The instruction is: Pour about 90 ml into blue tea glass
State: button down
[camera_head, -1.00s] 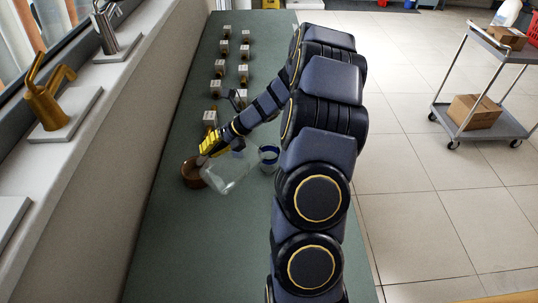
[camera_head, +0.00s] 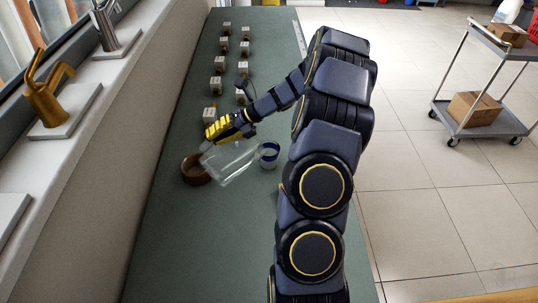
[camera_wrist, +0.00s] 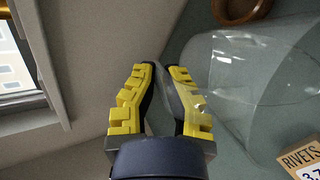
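The blue tea glass (camera_head: 269,149), a small clear glass with a blue rim band, stands upright on the green bench in the head view. A large clear vessel (camera_head: 232,166) is tilted in the air just left of it; I cannot make out its liquid level. No stream shows. My gripper (camera_head: 210,136) is at the vessel's upper left. In the wrist view, my yellow fingers (camera_wrist: 165,72) are close together beside the clear vessel (camera_wrist: 262,85) and appear shut on its handle, which is hard to see. The tea glass is not visible in the wrist view.
A brown round bowl (camera_head: 194,169) stands left of the vessel. Several small labelled boxes (camera_head: 218,84) line the bench behind my gripper, one close to it. The wall and window ledge (camera_head: 88,125) bound the left side. The front bench is clear.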

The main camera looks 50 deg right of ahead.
aim_at(207, 147)
jog(key=shift+d+r+y+p, duration=0.3)
jog(key=shift+d, duration=0.1)
jog(key=shift+s+d+r, duration=0.1)
jog(key=shift+r, duration=0.05)
jog(key=shift+d+r+y+p, duration=0.25)
jog(key=shift+y+p, duration=0.15)
jog(key=shift+p, duration=0.7)
jog(key=shift+s+d+r+m+t+y, duration=0.15)
jog(key=shift+d+r+m+t+y, duration=0.15)
jog(key=shift+d, duration=0.35)
dwell(0.8)
jog(key=a, duration=0.1)
jog(key=f, duration=0.1)
jog(key=a+h, duration=0.1)
jog(key=shift+w+a+f, duration=0.15)
jog(key=shift+w+a, duration=0.1)
jog(key=shift+a, duration=0.05)
jog(key=shift+w+a+f+n+g+h+b, duration=0.2)
jog(key=shift+a+f+n+g+h, duration=0.15)
jog(key=shift+a+f+h, duration=0.45)
jog(key=shift+w+a+f+n+g+h+b, duration=0.1)
jog(key=shift+a+f+n+g+h+b, duration=0.2)
jog(key=shift+a+f+h, duration=0.5)
jog(key=shift+d+f, duration=0.2)
